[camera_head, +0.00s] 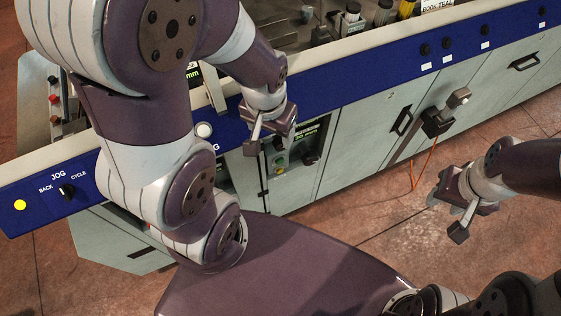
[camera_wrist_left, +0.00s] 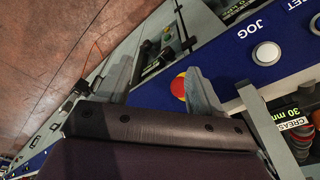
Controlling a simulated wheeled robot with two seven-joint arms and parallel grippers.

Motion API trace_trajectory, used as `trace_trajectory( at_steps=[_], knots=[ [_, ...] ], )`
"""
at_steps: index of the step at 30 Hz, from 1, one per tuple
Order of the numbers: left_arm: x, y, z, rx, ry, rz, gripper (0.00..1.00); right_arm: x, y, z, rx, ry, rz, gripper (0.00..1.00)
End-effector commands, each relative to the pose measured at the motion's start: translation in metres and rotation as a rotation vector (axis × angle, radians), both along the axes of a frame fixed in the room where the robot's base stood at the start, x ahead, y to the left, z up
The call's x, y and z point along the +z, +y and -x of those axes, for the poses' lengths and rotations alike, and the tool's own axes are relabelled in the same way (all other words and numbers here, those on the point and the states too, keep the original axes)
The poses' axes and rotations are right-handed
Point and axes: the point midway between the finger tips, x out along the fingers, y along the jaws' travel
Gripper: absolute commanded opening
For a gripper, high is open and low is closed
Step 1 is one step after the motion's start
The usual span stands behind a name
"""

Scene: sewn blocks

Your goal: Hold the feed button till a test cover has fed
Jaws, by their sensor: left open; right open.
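No button reads as "feed" in these frames, and I cannot pick out a test cover. A white round button (camera_head: 204,130) sits on the blue panel left of my left gripper; it also shows in the left wrist view (camera_wrist_left: 266,53) beside the word JOG. My left gripper (camera_head: 268,141) is open and empty in front of the blue panel. In the left wrist view its fingers (camera_wrist_left: 160,84) stand apart, one over a red button with a yellow surround (camera_wrist_left: 178,87). My right gripper (camera_head: 447,213) is open and empty over the floor at the right.
The blue panel (camera_head: 350,65) runs along the machine's front edge. A JOG knob (camera_head: 67,191) and a lit yellow button (camera_head: 20,205) are at its left end. A lower control box (camera_head: 283,160) has small buttons. The floor is clear at right.

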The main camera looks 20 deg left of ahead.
Motion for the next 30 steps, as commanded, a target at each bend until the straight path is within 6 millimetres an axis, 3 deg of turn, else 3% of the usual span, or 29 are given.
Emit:
trace_trajectory(
  at_steps=[1,5,6,30],
  knots=[
    [0.0000,0.0000,0.0000,0.000,0.000,0.000,0.48,0.0000,0.0000,0.0000,0.000,0.000,0.000,0.43],
    [0.0000,0.0000,0.0000,0.000,0.000,0.000,0.06,0.0000,0.0000,0.0000,0.000,0.000,0.000,0.43],
    [0.0000,0.0000,0.0000,0.000,0.000,0.000,0.00,0.0000,0.0000,0.0000,0.000,0.000,0.000,0.43],
    [0.0000,0.0000,0.0000,0.000,0.000,0.000,0.00,0.0000,0.0000,0.0000,0.000,0.000,0.000,0.43]
  ],
)
